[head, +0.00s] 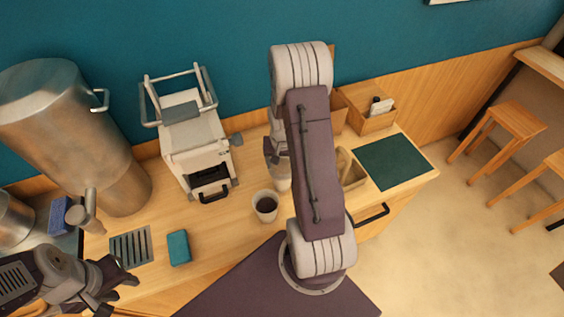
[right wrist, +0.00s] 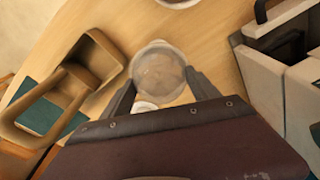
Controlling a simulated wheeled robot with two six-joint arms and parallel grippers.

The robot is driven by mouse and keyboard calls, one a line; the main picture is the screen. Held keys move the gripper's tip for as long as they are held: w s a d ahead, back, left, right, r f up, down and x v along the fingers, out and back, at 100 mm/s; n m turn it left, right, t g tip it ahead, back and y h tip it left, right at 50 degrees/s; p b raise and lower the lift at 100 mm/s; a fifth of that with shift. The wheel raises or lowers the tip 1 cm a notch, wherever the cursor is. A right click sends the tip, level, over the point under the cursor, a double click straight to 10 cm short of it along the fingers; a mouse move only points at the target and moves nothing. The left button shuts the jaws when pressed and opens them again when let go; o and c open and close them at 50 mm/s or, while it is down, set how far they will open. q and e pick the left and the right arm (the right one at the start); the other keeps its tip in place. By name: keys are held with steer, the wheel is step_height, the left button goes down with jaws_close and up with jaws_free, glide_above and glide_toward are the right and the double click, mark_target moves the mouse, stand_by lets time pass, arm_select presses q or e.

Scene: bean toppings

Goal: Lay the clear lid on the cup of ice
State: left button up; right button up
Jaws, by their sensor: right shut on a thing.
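My right gripper (right wrist: 158,90) is shut on the clear lid (right wrist: 158,68), a round see-through disc between its fingertips in the right wrist view. In the head view my right gripper (head: 277,152) is partly hidden by my arm and is above the clear cup of ice (head: 282,181). Pale, blurred contents show through the lid. I cannot tell whether the lid touches the cup's rim. My left gripper (head: 118,287) is at the lower left in the head view, empty, with its fingers apart.
A cup with dark contents (head: 265,206) stands close in front of the ice cup. A white machine (head: 195,145) is to the left. A teal block (head: 179,247) lies at front left.

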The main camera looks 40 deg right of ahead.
steer(key=shift+f, duration=0.1)
steer(key=o, duration=1.4)
steer(key=shift+c, duration=0.2)
steer(key=shift+o, duration=0.6)
step_height(320, 180, up, 7)
steer(key=p, duration=0.6)
